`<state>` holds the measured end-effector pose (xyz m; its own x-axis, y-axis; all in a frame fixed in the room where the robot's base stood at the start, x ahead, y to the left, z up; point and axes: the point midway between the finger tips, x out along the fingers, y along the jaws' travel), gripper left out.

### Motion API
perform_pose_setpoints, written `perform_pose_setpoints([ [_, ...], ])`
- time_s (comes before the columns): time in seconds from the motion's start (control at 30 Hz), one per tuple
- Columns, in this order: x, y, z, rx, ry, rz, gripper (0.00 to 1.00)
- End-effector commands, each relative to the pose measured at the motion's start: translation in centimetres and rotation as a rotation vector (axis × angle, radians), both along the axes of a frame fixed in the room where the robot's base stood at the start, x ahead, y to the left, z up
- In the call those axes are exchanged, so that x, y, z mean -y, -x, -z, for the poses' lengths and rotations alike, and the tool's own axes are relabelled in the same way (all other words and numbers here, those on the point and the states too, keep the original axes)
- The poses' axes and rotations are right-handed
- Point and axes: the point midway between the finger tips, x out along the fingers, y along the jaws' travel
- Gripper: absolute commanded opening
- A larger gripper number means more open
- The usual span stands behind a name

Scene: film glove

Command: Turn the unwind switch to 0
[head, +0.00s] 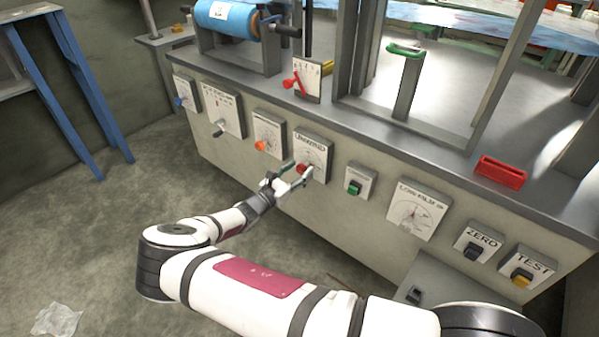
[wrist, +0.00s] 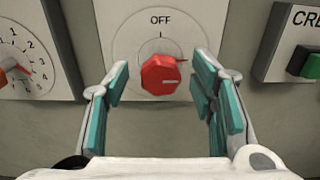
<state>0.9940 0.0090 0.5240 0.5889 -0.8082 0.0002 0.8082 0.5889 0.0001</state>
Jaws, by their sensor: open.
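The unwind switch is a red knob (wrist: 161,75) on a light plate (wrist: 190,20) marked OFF above it. In the wrist view its pale pointer line lies toward the right, roughly level, away from the OFF mark at the top. In the head view the red knob (head: 302,169) sits low on its plate (head: 313,146), on the machine's front panel. My gripper (wrist: 161,92) is open, with one teal-padded finger to the left of the knob and one to the right. Gaps show on both sides, and I see no contact. My gripper also shows in the head view (head: 296,177).
A dial with an orange pointer (wrist: 15,70) is left of the switch. A green button (wrist: 311,66) is right of it. Farther right on the panel are a gauge (head: 414,210), a ZERO button (head: 473,251) and a TEST button (head: 521,277). The floor in front is mostly clear.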

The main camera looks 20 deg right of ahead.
Motion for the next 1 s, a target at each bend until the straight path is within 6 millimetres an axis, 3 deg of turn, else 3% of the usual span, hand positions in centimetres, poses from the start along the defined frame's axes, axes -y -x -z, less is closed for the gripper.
perform_pose_setpoints([
  [0.4,0.64,-0.46,0.01,-0.001,-0.001,0.000,0.51],
  [0.6,0.62,-0.45,0.00,-0.001,-0.001,0.000,0.06],
  [0.63,0.62,-0.45,0.00,-0.001,-0.001,0.000,0.02],
  [1.0,0.63,-0.48,-0.03,-0.034,0.022,0.001,0.02],
])
